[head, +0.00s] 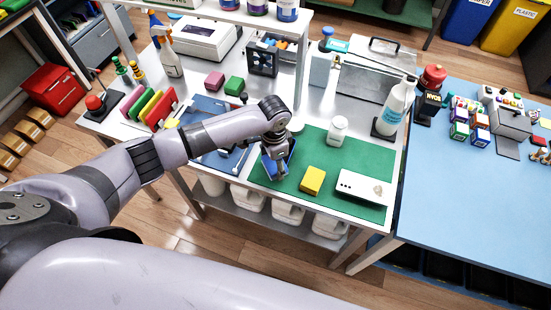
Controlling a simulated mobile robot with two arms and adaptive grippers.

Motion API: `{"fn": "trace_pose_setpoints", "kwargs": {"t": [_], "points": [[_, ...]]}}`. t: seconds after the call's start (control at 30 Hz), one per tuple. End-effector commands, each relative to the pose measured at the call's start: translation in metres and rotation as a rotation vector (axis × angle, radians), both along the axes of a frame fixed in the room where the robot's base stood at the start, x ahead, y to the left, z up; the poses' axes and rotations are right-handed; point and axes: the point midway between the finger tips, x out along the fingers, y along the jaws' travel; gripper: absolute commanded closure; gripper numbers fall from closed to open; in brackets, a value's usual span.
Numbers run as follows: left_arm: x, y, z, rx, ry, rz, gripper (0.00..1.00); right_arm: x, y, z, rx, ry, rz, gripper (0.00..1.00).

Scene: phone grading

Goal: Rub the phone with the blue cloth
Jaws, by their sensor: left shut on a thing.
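The phone (350,186) lies on the green mat (345,160), toward its right front, with a pale face up and a dark front edge. My left gripper (279,171) points down over the left part of the mat. It is shut on the blue cloth (289,161), which shows as dark blue around the fingers and is partly hidden by them. The cloth is apart from the phone, to its left. I cannot tell whether the cloth touches the mat. My right gripper is not in view.
A yellow block (313,180) sits on the mat between the cloth and the phone. A white bottle (337,129) stands behind them. A blue mat (205,107) lies left of the green one.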

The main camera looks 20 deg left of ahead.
Motion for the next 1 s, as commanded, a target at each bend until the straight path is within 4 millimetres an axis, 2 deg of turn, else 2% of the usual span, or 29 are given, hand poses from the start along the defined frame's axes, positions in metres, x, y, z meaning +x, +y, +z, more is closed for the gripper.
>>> {"fn": "trace_pose_setpoints", "kwargs": {"t": [0.03, 0.1, 0.57, 0.8, 1.0], "points": [[0.0, 0.001, 0.008, 0.001, 0.001, 0.002, 0.62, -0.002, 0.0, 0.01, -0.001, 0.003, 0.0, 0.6], [0.001, 0.003, 0.023, 0.001, -0.004, 0.001, 0.62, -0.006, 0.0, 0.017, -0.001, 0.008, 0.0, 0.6], [0.003, 0.009, 0.06, 0.001, 0.0, 0.008, 0.62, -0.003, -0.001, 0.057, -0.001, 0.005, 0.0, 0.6], [0.008, 0.012, 0.077, 0.001, 0.0, 0.012, 0.62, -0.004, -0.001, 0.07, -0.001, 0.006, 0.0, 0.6], [0.009, 0.013, 0.079, 0.001, 0.0, 0.013, 0.62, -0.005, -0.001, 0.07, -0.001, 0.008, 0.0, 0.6]]}}
